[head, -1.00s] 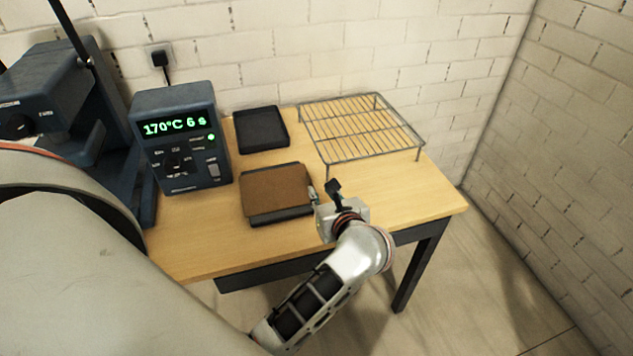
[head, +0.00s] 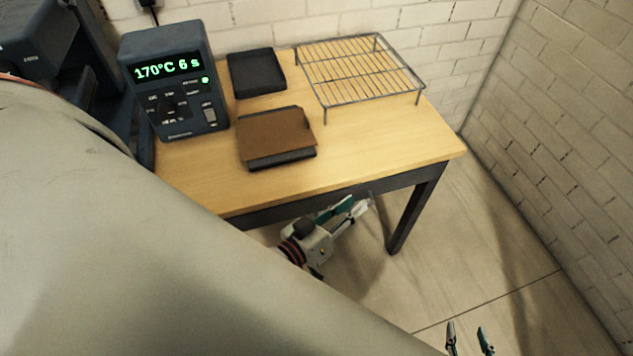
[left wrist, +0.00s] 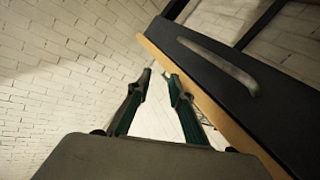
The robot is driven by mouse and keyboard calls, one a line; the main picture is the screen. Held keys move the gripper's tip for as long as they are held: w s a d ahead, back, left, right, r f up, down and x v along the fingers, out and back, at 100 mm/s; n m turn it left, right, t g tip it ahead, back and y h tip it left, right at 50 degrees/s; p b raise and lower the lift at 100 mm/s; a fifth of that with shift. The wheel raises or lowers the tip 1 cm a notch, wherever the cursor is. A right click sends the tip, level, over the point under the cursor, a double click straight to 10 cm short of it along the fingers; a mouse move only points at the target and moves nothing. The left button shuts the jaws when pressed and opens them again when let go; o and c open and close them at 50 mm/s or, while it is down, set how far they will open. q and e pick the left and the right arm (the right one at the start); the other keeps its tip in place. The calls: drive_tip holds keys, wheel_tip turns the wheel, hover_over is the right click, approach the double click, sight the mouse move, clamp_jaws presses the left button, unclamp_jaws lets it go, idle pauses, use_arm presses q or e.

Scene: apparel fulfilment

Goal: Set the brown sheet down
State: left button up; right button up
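The brown sheet (head: 274,133) lies flat on a black tray (head: 283,160) on the table, leaving a strip of the tray's front edge showing. No gripper touches it. My left gripper (head: 358,206) is off the table's front edge, below and to the right of the sheet. In the left wrist view its fingers (left wrist: 160,77) are apart with nothing between them. My right gripper (head: 466,330) shows only its fingertips at the bottom edge of the head view; they are apart and empty.
A second black tray (head: 257,72) lies empty behind the sheet. A wire rack (head: 360,71) stands at the back right. A control box (head: 174,82) reading 170°C 6 s stands at left. The table's right front area (head: 390,145) is clear. The left wrist view shows a dark drawer front (left wrist: 262,105).

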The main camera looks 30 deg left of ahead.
use_arm(q)
drive_tip(key=s+a+f+m+g, duration=0.2)
drive_tip(key=s+f+m, duration=0.1)
drive_tip(key=f, duration=0.3)
drive_tip(key=s+a+f+m+g+y, duration=0.1)
drive_tip(key=s+a+f+m+g, duration=0.1)
drive_tip(key=s+f, duration=0.3)
drive_tip(key=shift+s+f+m+g, duration=0.35)
drive_tip(key=shift+f+m+g, duration=0.25)
drive_tip(key=shift+f+m, duration=0.25)
